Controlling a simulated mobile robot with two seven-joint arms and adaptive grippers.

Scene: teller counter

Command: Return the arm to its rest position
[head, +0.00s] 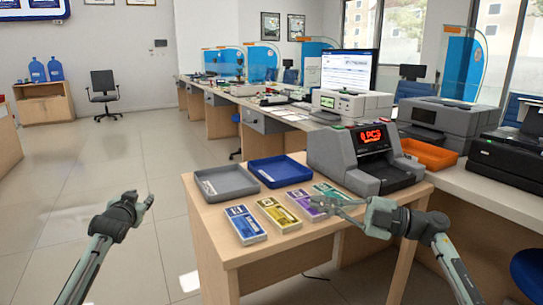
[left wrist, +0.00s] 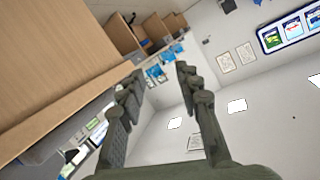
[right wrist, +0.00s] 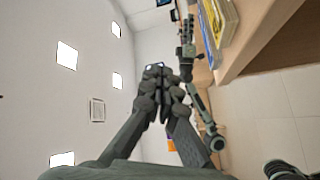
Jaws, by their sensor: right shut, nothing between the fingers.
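My left gripper (head: 146,198) hangs over the floor to the left of the wooden table (head: 250,243), apart from it. In the left wrist view its fingers (left wrist: 158,74) stand apart with nothing between them. My right gripper (head: 328,203) shows in front of the table's near right part and overlaps the purple bundle in the head view. In the right wrist view its fingertips (right wrist: 158,72) are together and empty, clear of the table edge (right wrist: 262,45).
On the table lie a blue and white bundle (head: 245,225), a yellow bundle (head: 279,215), a purple bundle (head: 304,203) and a green bundle (head: 333,190). Behind them are a grey tray (head: 226,182), a blue tray (head: 280,171) and a counting machine (head: 345,155).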

